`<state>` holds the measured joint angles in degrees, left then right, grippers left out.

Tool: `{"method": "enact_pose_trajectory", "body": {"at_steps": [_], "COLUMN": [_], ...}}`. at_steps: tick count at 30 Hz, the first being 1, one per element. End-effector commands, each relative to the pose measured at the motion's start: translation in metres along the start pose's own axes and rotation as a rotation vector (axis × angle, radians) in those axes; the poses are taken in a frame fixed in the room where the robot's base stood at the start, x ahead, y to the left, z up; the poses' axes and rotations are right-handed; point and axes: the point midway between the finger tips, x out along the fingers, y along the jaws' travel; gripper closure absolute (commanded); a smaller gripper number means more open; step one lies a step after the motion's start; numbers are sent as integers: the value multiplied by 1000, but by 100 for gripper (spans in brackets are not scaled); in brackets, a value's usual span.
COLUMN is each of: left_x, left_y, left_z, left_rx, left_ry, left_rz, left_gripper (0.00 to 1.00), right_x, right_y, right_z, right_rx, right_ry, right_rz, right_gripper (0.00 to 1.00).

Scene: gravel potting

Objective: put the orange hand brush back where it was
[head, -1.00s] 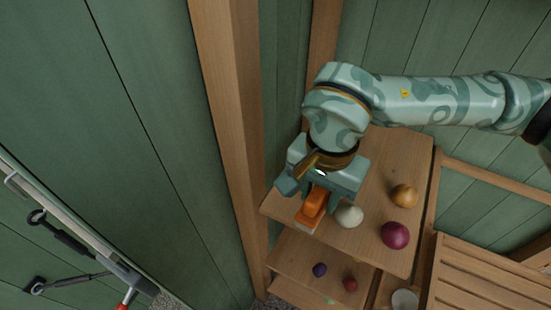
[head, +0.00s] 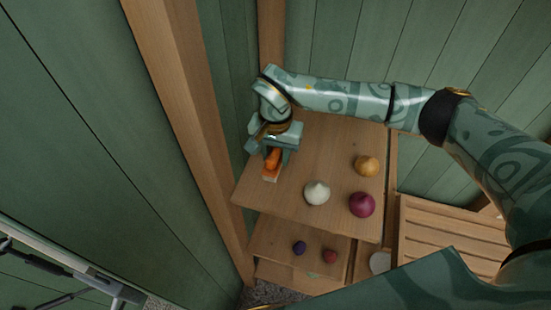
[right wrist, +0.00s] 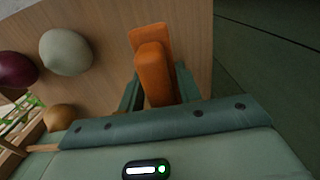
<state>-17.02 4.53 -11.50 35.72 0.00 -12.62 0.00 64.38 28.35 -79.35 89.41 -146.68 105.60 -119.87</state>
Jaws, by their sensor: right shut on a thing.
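The orange hand brush (head: 272,163) is at the left side of the top wooden shelf (head: 330,150). My right gripper (head: 275,150) is shut on it from behind, with the brush's front end sticking out toward the viewer. In the right wrist view the brush (right wrist: 153,68) lies between the two fingers of the gripper (right wrist: 158,92), over the wooden board. I cannot tell whether the brush touches the shelf or hangs just above it. Part of it is hidden by the gripper. My left gripper is not in view.
A white bulb-shaped thing (head: 316,193), a magenta one (head: 361,204) and a yellow-brown one (head: 367,166) stand on the top shelf, right of the brush. A lower shelf (head: 275,243) holds two small round things. A wooden post (head: 195,140) rises at the left. Slatted wood (head: 450,230) is at right.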

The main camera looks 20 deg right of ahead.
Motion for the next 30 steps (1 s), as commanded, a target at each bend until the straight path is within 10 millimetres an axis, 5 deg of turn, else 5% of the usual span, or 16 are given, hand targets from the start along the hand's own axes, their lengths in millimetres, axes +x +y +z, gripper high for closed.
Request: {"method": "enact_pose_trajectory", "body": {"at_steps": [4, 16, 17, 18, 30], "left_x": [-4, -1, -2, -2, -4], "left_y": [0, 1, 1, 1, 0], "left_z": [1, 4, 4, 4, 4], "left_rx": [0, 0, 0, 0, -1], "left_ry": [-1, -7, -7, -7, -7], "left_rz": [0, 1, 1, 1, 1], "left_gripper": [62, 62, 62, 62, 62], "right_x": [20, 27, 26, 26, 16], "right_y": [1, 0, 0, 1, 0], "right_z": [3, 2, 2, 2, 1], "right_rx": [-1, -2, -1, -1, -1], "right_ry": [-6, -2, -2, -2, -1], "right_rz": [2, 1, 1, 1, 0], "right_gripper": [87, 87, 58, 46, 44]}}
